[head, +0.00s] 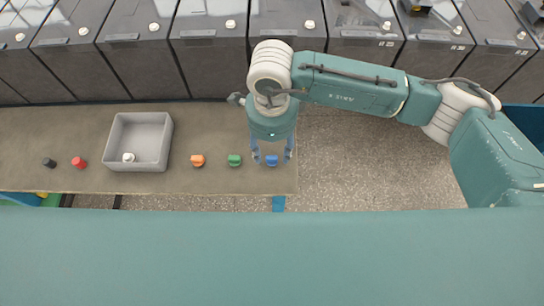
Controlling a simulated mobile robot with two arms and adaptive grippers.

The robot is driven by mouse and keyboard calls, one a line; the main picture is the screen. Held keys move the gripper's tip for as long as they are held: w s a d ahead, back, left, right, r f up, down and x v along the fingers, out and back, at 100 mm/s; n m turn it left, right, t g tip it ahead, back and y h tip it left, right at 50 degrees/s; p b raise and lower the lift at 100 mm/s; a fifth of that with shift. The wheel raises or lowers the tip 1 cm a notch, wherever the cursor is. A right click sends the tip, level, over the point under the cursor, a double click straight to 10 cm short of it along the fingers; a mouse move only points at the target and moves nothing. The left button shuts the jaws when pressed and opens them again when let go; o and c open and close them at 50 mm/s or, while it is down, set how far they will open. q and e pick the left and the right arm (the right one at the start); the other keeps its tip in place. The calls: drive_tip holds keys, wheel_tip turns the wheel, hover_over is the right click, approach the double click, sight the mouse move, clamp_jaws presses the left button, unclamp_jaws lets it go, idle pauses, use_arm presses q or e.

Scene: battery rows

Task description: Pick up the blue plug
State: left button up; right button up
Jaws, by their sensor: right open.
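The blue plug (271,160) stands on the table (75,130) near its right end. My right gripper (272,160) points down over the blue plug, with one finger on each side of it. Its fingers are apart, and I cannot tell from this view how far above the plug they are or whether they touch it. My left gripper is not in view.
A green plug (235,160) and an orange plug (197,160) stand to the left. A grey bin (140,119) holds a white plug (128,157). A red plug (79,162) and a black plug (49,162) are farther left. Battery cabinets (210,60) line the back.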

sight(272, 157)
drive_tip(key=f, duration=0.2)
drive_tip(key=f+p, duration=0.1)
drive_tip(key=f, duration=0.1)
drive_tip(key=shift+w+f+p, duration=0.2)
drive_tip(key=shift+f+p, duration=0.1)
drive_tip(key=shift+f, duration=0.65)
drive_tip(key=c, duration=0.9)
drive_tip(key=shift+o, duration=0.2)
